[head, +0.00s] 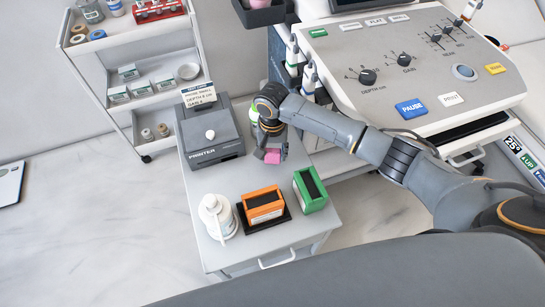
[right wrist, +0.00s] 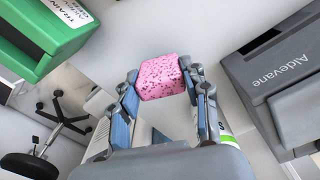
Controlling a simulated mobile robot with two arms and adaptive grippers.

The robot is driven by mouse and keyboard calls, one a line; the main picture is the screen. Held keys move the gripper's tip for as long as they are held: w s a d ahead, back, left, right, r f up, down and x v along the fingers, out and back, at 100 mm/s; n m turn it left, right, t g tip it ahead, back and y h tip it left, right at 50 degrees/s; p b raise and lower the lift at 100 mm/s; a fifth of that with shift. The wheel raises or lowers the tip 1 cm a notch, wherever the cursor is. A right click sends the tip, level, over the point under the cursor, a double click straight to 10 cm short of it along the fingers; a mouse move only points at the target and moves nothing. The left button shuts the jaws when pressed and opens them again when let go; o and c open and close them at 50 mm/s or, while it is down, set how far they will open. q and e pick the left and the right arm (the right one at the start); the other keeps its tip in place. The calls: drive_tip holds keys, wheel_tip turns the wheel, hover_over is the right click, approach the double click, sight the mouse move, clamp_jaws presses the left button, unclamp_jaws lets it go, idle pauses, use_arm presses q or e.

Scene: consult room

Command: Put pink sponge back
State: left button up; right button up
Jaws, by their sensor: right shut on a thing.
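My right gripper (head: 271,153) is over the small grey cart, between the printer and the green box. It is shut on the pink sponge (head: 272,157). In the right wrist view the speckled pink sponge (right wrist: 163,78) sits between the two fingertips (right wrist: 160,82). I cannot tell whether the sponge touches the cart top. The sponge's far side is hidden. My left gripper is not in view.
The grey cart top (head: 215,180) holds a grey printer (head: 212,150), a white bottle (head: 215,213), an orange box (head: 263,207) on a black tray and a green box (head: 310,190). A control console (head: 420,70) stands right. A shelf trolley (head: 150,70) stands left.

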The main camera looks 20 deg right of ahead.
sight(272, 151)
wheel_tip(272, 151, down, 2)
drive_tip(key=shift+f, duration=0.2)
drive_tip(key=shift+s, duration=0.1)
drive_tip(key=shift+f, duration=0.1)
drive_tip(key=o, duration=0.9)
wheel_tip(272, 151, up, 12)
drive_tip(key=shift+a+r+p, duration=0.1)
drive_tip(key=shift+r+p, duration=0.1)
drive_tip(key=shift+p, duration=0.5)
